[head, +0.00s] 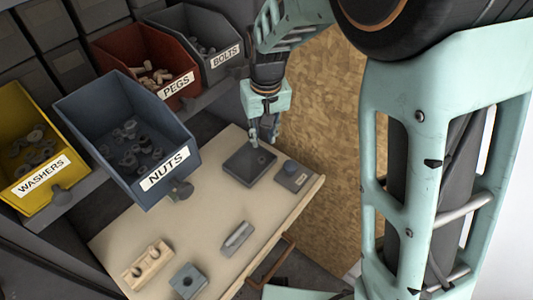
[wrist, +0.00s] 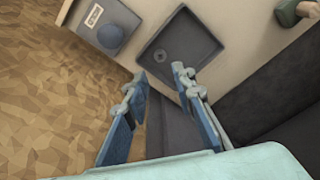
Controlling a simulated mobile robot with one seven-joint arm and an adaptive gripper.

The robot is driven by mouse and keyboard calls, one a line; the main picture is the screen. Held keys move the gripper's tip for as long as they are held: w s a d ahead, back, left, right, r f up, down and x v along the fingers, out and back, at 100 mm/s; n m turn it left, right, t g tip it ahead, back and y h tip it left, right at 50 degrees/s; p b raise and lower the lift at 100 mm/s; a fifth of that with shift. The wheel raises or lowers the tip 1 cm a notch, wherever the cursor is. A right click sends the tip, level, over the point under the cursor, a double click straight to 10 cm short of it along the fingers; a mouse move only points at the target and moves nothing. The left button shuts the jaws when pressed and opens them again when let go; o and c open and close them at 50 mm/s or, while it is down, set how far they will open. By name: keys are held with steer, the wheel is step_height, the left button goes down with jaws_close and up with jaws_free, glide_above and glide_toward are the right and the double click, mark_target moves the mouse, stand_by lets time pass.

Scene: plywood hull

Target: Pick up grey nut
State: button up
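A small grey nut (wrist: 161,55) lies in a shallow dark tray (wrist: 196,50), near the tray's corner closest to my fingers in the wrist view. In the head view the tray (head: 245,170) sits at the back of the pale worktop; the nut there is small and hard to make out beside my fingertips. My gripper (wrist: 160,75) is open, with its two fingers apart and nothing between them. In the head view my gripper (head: 264,138) points down above the tray's back edge. Contact with the nut cannot be seen.
A box with a round blue button (head: 291,172) stands right of the tray. A blue nuts bin (head: 100,120) is at left, with yellow, red and grey bins around it. A wooden block (head: 148,265), grey block (head: 188,281) and grey piece (head: 237,238) lie towards the front.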

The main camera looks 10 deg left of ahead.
glide_above(262, 159)
steer(key=s, duration=0.1)
steer(key=f, duration=0.5)
steer(key=shift+d+f+b, duration=0.2)
steer(key=shift+b, duration=0.1)
steer(key=f, duration=0.4)
steer(key=shift+w+a+f+b, duration=0.2)
steer(key=shift+w+f+b, duration=0.1)
steer(key=shift+w+f, duration=0.1)
steer(key=shift+c, duration=0.4)
steer(key=c, duration=0.5)
